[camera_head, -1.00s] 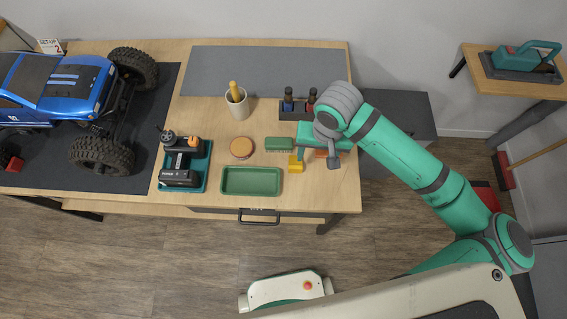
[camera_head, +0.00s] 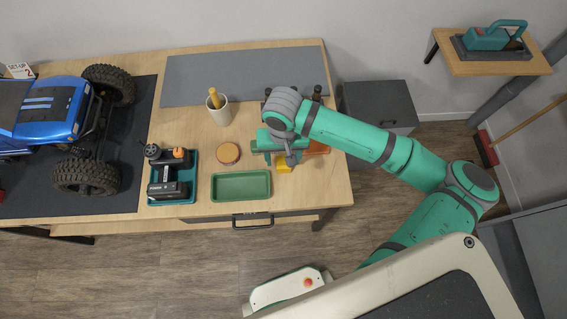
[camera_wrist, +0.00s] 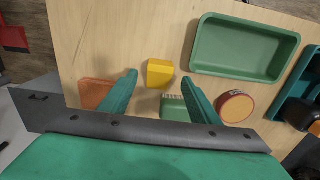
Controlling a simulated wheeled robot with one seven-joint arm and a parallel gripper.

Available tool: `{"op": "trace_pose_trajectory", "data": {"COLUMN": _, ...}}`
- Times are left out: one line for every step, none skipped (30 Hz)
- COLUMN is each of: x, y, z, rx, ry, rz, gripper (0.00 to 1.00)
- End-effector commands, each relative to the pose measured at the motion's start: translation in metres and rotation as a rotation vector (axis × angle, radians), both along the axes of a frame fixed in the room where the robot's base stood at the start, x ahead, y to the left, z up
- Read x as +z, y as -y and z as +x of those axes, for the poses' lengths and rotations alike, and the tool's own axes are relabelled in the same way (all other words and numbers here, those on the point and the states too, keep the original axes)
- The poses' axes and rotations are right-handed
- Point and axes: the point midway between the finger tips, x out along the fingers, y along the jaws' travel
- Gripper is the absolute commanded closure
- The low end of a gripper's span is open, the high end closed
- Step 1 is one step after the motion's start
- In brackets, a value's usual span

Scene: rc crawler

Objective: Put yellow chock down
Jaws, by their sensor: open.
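The yellow chock (camera_wrist: 159,73) rests on the wooden bench top in the wrist view. It lies just beyond and between my open fingertips, with a gap on both sides. In the head view the yellow chock (camera_head: 284,167) shows beside my gripper, partly covered by it. My gripper (camera_wrist: 160,82) is open and points down at the bench; nothing is held between its fingers. In the head view my wrist hides most of the fingers.
A green tray (camera_head: 241,200) lies left of the chock. A green brush-like block (camera_wrist: 174,108) and a round orange-topped tin (camera_wrist: 235,107) lie close by. An orange block (camera_wrist: 95,93) sits beside one finger. A cup (camera_head: 218,116) and a blue crawler (camera_head: 45,113) stand farther left.

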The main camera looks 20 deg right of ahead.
Motion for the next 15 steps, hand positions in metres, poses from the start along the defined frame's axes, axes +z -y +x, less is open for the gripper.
{"op": "trace_pose_trajectory", "data": {"x": -0.008, "y": 0.001, "z": 0.0, "rx": -0.001, "ry": -0.001, "rz": -0.001, "gripper": 0.44}}
{"op": "trace_pose_trajectory", "data": {"x": -0.012, "y": 0.002, "z": 0.0, "rx": -0.001, "ry": -0.001, "rz": -0.001, "gripper": 0.44}}
{"op": "trace_pose_trajectory", "data": {"x": -0.018, "y": 0.002, "z": 0.0, "rx": 0.0, "ry": -0.002, "rz": 0.001, "gripper": 0.44}}
{"op": "trace_pose_trajectory", "data": {"x": -0.022, "y": 0.001, "z": 0.0, "rx": 0.0, "ry": -0.002, "rz": 0.001, "gripper": 0.44}}
{"op": "trace_pose_trajectory", "data": {"x": -0.025, "y": 0.002, "z": 0.001, "rx": -0.001, "ry": -0.001, "rz": 0.0, "gripper": 0.44}}
{"op": "trace_pose_trajectory", "data": {"x": -0.029, "y": 0.002, "z": 0.001, "rx": -0.001, "ry": -0.001, "rz": -0.001, "gripper": 0.44}}
{"op": "trace_pose_trajectory", "data": {"x": -0.031, "y": 0.002, "z": 0.001, "rx": 0.0, "ry": -0.001, "rz": -0.001, "gripper": 0.44}}
{"op": "trace_pose_trajectory", "data": {"x": -0.033, "y": 0.001, "z": 0.001, "rx": 0.0, "ry": -0.001, "rz": 0.0, "gripper": 0.44}}
{"op": "trace_pose_trajectory", "data": {"x": -0.034, "y": 0.001, "z": 0.001, "rx": 0.0, "ry": -0.001, "rz": 0.001, "gripper": 0.44}}
{"op": "trace_pose_trajectory", "data": {"x": -0.035, "y": 0.001, "z": 0.001, "rx": 0.0, "ry": 0.0, "rz": 0.001, "gripper": 0.44}}
{"op": "trace_pose_trajectory", "data": {"x": -0.035, "y": 0.001, "z": 0.001, "rx": 0.0, "ry": 0.0, "rz": 0.001, "gripper": 0.44}}
{"op": "trace_pose_trajectory", "data": {"x": -0.035, "y": 0.001, "z": 0.001, "rx": 0.001, "ry": 0.0, "rz": 0.001, "gripper": 0.44}}
{"op": "trace_pose_trajectory", "data": {"x": -0.035, "y": 0.001, "z": 0.001, "rx": 0.001, "ry": 0.0, "rz": 0.001, "gripper": 0.44}}
{"op": "trace_pose_trajectory", "data": {"x": -0.035, "y": 0.001, "z": 0.001, "rx": 0.001, "ry": 0.0, "rz": 0.001, "gripper": 0.44}}
{"op": "trace_pose_trajectory", "data": {"x": -0.035, "y": 0.001, "z": 0.001, "rx": 0.001, "ry": 0.0, "rz": 0.001, "gripper": 0.44}}
